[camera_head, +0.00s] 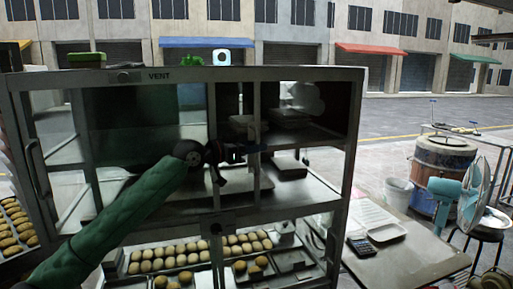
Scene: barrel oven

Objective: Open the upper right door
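The glass-fronted cabinet (180,76) marked VENT fills the left and middle of the head view. Its upper right section (305,108) shows a dark interior with pale trays inside. Narrow upright frame members (254,185) stand near the cabinet's middle; I cannot tell whether they belong to an ajar upper right door. My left arm, in green, reaches across the front from the lower left. My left gripper (240,152) is dark and small at these uprights, pointing right. Its fingers blend into the frame, so their opening and any contact are unclear. My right gripper is out of view.
A handle (38,165) shows at the cabinet's left edge. Trays of buns (190,254) fill the lower section. At right are a table (405,262) with a calculator (361,247), a barrel (440,170) and a fan (474,190). The street behind is clear.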

